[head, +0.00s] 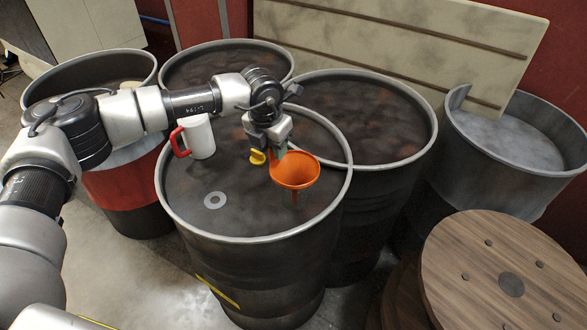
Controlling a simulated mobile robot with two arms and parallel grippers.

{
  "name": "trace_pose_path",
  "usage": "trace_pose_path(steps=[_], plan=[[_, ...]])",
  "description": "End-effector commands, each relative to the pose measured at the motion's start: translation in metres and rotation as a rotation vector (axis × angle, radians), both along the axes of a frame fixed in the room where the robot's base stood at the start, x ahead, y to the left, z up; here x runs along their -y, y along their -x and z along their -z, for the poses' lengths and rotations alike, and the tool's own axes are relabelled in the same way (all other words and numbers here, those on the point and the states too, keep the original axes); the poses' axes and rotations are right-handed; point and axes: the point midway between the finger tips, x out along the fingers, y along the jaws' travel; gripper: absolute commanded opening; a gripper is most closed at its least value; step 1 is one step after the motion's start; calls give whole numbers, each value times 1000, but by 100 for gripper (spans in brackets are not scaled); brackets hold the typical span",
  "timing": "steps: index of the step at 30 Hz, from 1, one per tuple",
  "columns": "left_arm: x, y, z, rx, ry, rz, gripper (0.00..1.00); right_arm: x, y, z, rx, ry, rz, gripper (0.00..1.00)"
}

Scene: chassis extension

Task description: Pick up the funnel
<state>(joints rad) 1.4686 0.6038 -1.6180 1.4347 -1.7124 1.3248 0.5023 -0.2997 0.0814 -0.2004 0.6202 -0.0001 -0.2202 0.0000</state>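The orange funnel (295,170) is at the right part of the front middle barrel's top, wide mouth up and spout down. My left gripper (273,148) is at the funnel's upper left rim, pointing down. A small yellow piece (257,156) shows just left of the gripper tips; I cannot tell if it belongs to the gripper. The fingertips are small and partly hidden by the rim, so I cannot tell whether they grip the funnel or are only close to it. My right gripper is not in view.
The dark barrel (250,238) under the funnel also bears a white jug (198,136) with a red handle and a pale ring (215,200). More barrels crowd behind and beside it. A wooden spool (465,265) stands at the lower right. A pale panel (400,40) leans behind.

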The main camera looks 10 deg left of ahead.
Motion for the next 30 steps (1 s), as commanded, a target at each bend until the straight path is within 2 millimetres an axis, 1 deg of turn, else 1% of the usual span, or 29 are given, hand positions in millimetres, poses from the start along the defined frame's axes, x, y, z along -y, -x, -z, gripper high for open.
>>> trace_pose_path(steps=[7,14,26,30], plan=[[0,-1,2,2,1,0,36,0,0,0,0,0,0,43],[1,-1,2,2,1,0,1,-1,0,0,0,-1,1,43],[1,-1,1,2,1,0,0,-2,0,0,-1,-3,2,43],[0,-2,-6,3,1,0,0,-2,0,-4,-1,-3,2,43]])
